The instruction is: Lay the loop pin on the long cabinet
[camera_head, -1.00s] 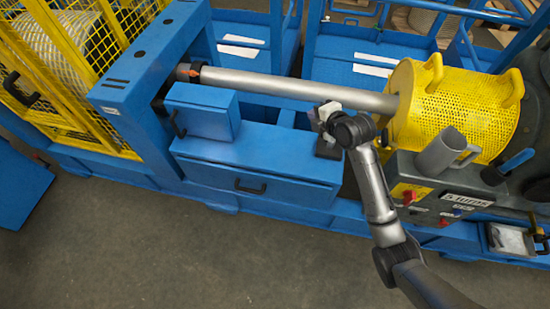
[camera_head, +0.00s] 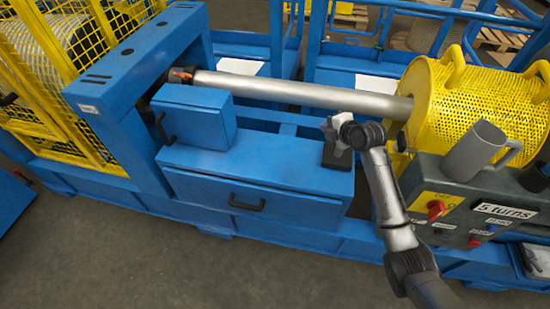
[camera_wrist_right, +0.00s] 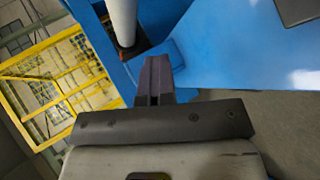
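The long cabinet (camera_head: 285,160) is the low blue box with a flat top and a black-handled front drawer. My right gripper (camera_head: 334,138) is over the right end of its top in the head view, where its fingers are hard to make out. In the right wrist view the dark fingers (camera_wrist_right: 157,80) lie together, with nothing visible between them. A small orange-red part (camera_head: 181,75) sits at the left end of the steel shaft; I cannot tell whether it is the loop pin. My left gripper is not in view.
A smaller blue box (camera_head: 195,116) stands on the cabinet's left end. A dark plate (camera_head: 337,156) is on its right end. The steel shaft (camera_head: 300,92) runs behind to the yellow drum (camera_head: 475,100). A grey mug (camera_head: 477,152) stands on the control box at right.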

